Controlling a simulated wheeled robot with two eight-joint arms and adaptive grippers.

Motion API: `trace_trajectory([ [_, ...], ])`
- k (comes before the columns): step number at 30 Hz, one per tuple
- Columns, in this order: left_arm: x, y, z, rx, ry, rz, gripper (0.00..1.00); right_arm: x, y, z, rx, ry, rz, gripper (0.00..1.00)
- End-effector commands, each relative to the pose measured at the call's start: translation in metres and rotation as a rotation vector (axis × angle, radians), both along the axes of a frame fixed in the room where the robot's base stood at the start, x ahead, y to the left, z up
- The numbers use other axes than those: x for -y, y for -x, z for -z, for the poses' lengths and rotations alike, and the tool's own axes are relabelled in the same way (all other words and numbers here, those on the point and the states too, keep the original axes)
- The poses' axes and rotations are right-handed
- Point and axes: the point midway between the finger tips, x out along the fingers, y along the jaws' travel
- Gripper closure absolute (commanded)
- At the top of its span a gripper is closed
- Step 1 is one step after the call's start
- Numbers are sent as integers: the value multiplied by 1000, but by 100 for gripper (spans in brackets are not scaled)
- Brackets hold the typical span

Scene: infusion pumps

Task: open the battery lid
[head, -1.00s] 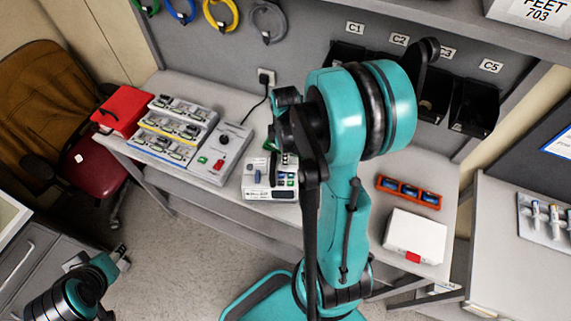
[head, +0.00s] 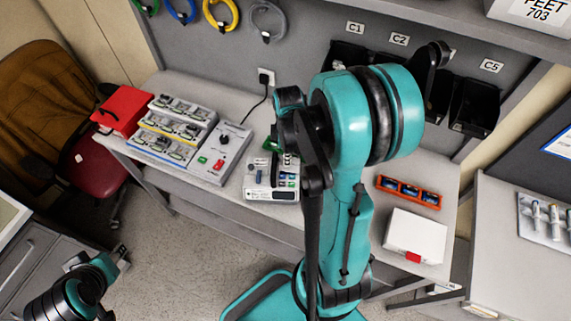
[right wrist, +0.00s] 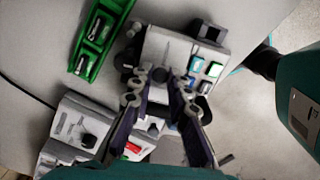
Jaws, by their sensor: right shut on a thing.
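The white infusion pump (head: 272,192) stands on the workbench, partly behind my right arm in the head view. Its blue and green keys show in the right wrist view, where the pump body (right wrist: 180,45) lies just beyond my fingers. Whether the lid has lifted from the pump cannot be told. My left gripper (head: 121,254) is low at the left, away from the bench; its jaws are too small to read.
A green tray (right wrist: 98,40) with battery-like pieces lies beside the pump. Left of it stand a grey control box (head: 222,152), a tiered rack (head: 172,130) and a red box (head: 122,110). An orange tray (head: 408,192) and white box (head: 414,236) are at right.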

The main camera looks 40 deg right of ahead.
Motion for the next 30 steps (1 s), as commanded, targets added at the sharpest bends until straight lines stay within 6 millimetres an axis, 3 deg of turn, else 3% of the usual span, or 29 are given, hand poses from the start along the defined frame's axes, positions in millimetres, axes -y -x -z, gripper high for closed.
trace_trajectory([
  [30, 0, 0, 4, 0, 0, 0, 60, -1, 11, -2, 0, 0, 0, 96],
])
